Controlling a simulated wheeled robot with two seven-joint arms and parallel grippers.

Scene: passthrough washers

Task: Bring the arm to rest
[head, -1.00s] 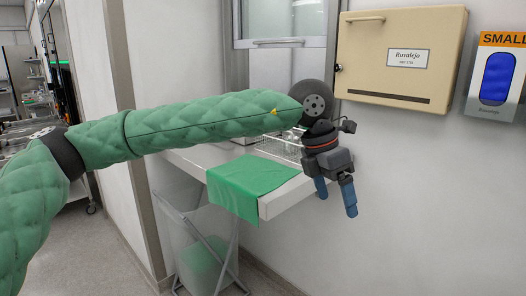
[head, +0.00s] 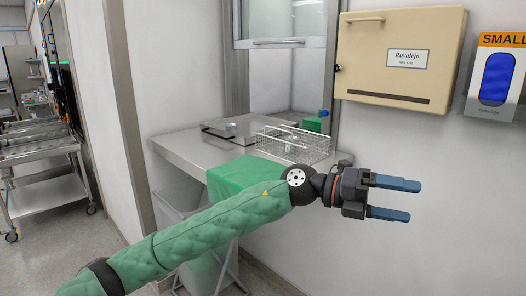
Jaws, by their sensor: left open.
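My left arm, in a green quilted sleeve, comes in from the lower left of the head view and reaches across in front of the counter. My left gripper (head: 396,199) points to the right with its two blue fingers apart and nothing between them. It is in front of the plain wall, to the right of the counter's end. My right gripper does not show.
A steel counter (head: 190,148) carries a wire basket (head: 295,146) and a green cloth (head: 240,174), partly behind my arm. A beige cabinet (head: 400,58) and a glove dispenser (head: 495,78) hang on the wall. A steel cart (head: 45,160) stands at left.

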